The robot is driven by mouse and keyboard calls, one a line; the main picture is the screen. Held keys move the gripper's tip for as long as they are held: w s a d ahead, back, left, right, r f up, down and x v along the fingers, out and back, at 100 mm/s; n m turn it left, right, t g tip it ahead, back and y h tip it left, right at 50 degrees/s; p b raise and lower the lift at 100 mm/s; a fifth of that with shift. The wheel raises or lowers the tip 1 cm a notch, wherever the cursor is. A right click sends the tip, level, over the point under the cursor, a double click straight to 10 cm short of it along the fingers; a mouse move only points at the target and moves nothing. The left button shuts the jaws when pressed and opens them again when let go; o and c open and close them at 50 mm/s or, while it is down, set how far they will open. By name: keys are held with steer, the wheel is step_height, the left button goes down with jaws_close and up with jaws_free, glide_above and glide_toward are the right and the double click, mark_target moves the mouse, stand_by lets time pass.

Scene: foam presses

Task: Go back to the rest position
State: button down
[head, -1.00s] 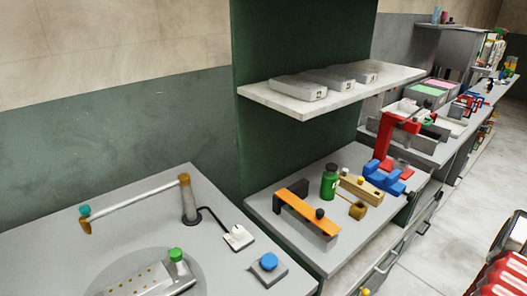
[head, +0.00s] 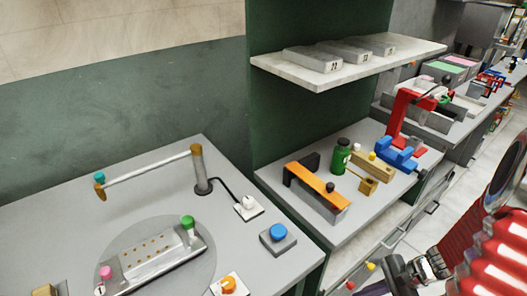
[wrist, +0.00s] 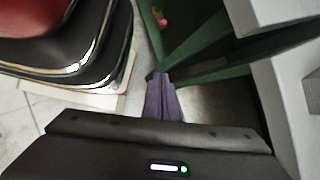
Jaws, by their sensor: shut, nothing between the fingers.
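My gripper (wrist: 163,97) shows in the wrist view as two purple fingers pressed together below the picture's middle, with nothing between them. Its dark housing fills the bottom of that view. In the head view my red ribbed arm is at the lower right, and dark parts at its end hang in front of the benches, over the aisle side. The fingertips cannot be made out there.
A grey bench holds a round plate (head: 204,262), a blue button (head: 278,232) and an orange button (head: 228,284). A shelf (head: 400,59) hangs above.

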steer(key=s+a+r+n+t+h, duration=0.1)
steer(key=a+r+n, duration=0.3)
steer(key=r, duration=0.6)
steer(key=s+a+r+n+t+h, duration=0.1)
steer(key=a+r+n+h, duration=0.2)
steer(key=r, duration=0.6)
steer(key=s+a+r+n+t+h, duration=0.1)
steer(key=a+r+n+t+h, duration=0.1)
steer(key=a+r+n, duration=0.5)
step_height(320, 180, up, 4)
steer(key=shift+s+a+f+n+h, duration=0.15)
steer(key=shift+n+h, duration=0.25)
steer(key=shift+n, duration=0.6)
steer(key=c, duration=2.5)
jaws_free()
steer(key=shift+c, duration=0.2)
